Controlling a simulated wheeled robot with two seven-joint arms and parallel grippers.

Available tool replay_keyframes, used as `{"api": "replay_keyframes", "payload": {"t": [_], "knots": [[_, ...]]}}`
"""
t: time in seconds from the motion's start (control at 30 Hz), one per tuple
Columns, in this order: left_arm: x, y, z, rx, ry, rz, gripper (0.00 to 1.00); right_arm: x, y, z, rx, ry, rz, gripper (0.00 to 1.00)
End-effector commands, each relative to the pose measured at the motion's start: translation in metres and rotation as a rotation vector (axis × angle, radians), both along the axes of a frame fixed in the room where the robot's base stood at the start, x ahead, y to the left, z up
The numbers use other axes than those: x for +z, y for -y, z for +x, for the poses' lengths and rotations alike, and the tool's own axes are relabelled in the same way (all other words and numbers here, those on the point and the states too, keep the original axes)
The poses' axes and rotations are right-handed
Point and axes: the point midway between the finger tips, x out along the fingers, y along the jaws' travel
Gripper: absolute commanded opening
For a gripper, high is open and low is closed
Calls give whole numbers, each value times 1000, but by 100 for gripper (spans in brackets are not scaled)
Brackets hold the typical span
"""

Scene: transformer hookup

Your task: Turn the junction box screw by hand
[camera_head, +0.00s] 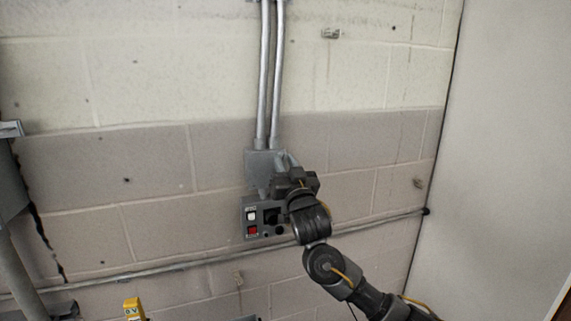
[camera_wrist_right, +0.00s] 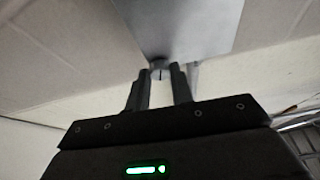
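The grey junction box (camera_head: 258,161) is on the block wall below two metal conduits. It fills the top of the right wrist view (camera_wrist_right: 195,28). A small round screw (camera_wrist_right: 158,73) with a dark slot shows at the box's near edge in that view. My right gripper (camera_head: 285,164) is at the box's right side and hides part of it. In the right wrist view its two fingertips (camera_wrist_right: 160,74) stand on either side of the screw with hardly any gap. I cannot tell whether they touch it. My left gripper is not in view.
A control box with a white button and a red button (camera_head: 252,230) sits just below, partly behind my right gripper. Two conduits (camera_head: 270,75) rise above the junction box. A horizontal pipe (camera_head: 170,267) crosses the wall. A yellow object (camera_head: 134,308) is at the bottom left.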

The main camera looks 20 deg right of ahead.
Motion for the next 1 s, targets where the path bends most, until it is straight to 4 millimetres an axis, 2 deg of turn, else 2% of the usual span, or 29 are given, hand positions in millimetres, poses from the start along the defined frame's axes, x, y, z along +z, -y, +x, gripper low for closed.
{"api": "replay_keyframes", "payload": {"t": [0.03, 0.1, 0.13, 0.47, 0.67, 1.0], "knots": [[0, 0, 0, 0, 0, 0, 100, 0, 0, 0, -1, 0, 0, 11], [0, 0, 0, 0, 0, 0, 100, 0, 0, 0, -1, 0, 0, 2], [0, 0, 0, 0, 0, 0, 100, 0, 0, 0, -1, 0, 0, 0], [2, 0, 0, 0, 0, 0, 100, 0, 2, 0, -2, 3, -57, 0], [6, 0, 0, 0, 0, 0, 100, 1, 4, 0, -2, 11, -185, 0], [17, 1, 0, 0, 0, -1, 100, 3, 8, 1, -3, 31, -502, 0]]}}
